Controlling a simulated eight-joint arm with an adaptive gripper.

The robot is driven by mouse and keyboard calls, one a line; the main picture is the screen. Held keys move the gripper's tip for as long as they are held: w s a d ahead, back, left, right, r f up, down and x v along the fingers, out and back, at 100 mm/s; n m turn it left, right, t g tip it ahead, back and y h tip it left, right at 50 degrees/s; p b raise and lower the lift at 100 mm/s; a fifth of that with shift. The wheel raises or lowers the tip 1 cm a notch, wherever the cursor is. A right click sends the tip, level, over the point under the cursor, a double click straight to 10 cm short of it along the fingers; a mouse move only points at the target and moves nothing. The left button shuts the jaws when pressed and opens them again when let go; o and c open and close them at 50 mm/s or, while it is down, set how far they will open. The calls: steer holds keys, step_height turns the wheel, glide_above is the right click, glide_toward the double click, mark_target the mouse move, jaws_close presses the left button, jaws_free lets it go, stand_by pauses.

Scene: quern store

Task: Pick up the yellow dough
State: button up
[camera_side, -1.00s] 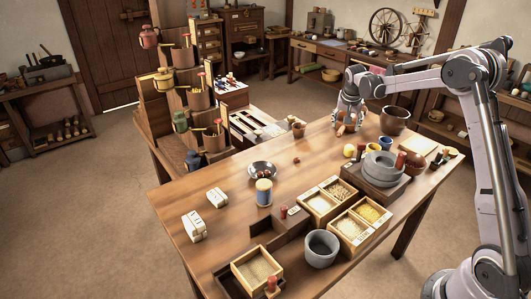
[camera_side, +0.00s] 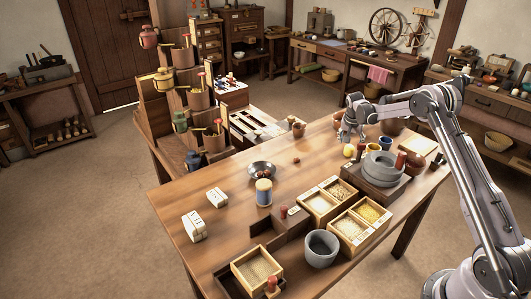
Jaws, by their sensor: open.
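A small round yellow lump (camera_side: 349,150), which looks like the yellow dough, rests on the wooden table near its far right part, left of the grey stone quern. My gripper (camera_side: 350,139) is just above and behind it in the picture, pointing down with its fingers apart. Nothing shows between the fingers. The lump is in plain view. Whether the fingertips touch it cannot be told at this size.
The grey quern (camera_side: 378,165) stands close on the right, with a blue cup (camera_side: 385,143) and a brown bowl (camera_side: 392,125) behind. Divided grain boxes (camera_side: 345,208) lie in front. A metal dish (camera_side: 262,169) sits left; the table between is mostly clear.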

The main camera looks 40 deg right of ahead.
mark_target(350, 146)
steer(key=shift+x, duration=2.25)
steer(key=shift+a, duration=0.15)
steer(key=c, duration=1.3)
